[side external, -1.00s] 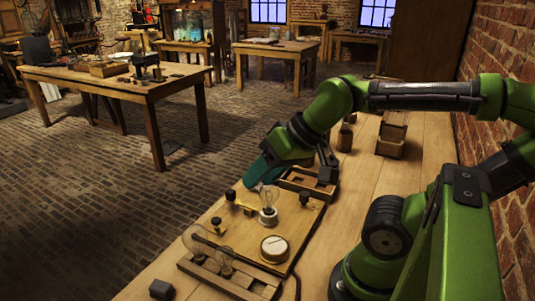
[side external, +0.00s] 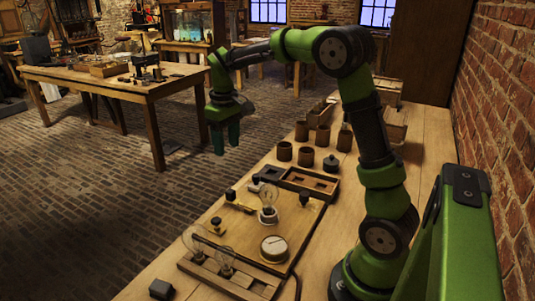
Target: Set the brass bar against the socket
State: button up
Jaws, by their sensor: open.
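The wooden board (side external: 292,232) lies on the near bench. A bulb stands upright in a pale round socket (side external: 268,217) at its middle. What looks like the brass bar (side external: 240,208) is a short, thin yellowish strip on the board, left of the socket; a gap seems to separate them. A black-knobbed post (side external: 230,195) stands at the strip's left end; whether they are joined is too small to tell. My gripper (side external: 226,149) is open and empty, fingers down, high up and to the upper left of the board, clear of everything.
A two-part wooden tray (side external: 317,183) sits behind the board. Several brown jars (side external: 284,152) and a dark lidded piece (side external: 331,163) stand farther back. A round dial (side external: 274,248) and a rack with clear bulbs (side external: 222,281) are nearer. Bench right of the board is bare.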

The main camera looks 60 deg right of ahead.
aim_at(230, 191)
jog(key=shift+n, duration=0.6)
notch_tip(230, 191, down, 16)
jog(key=shift+r, duration=0.25)
grip_shut()
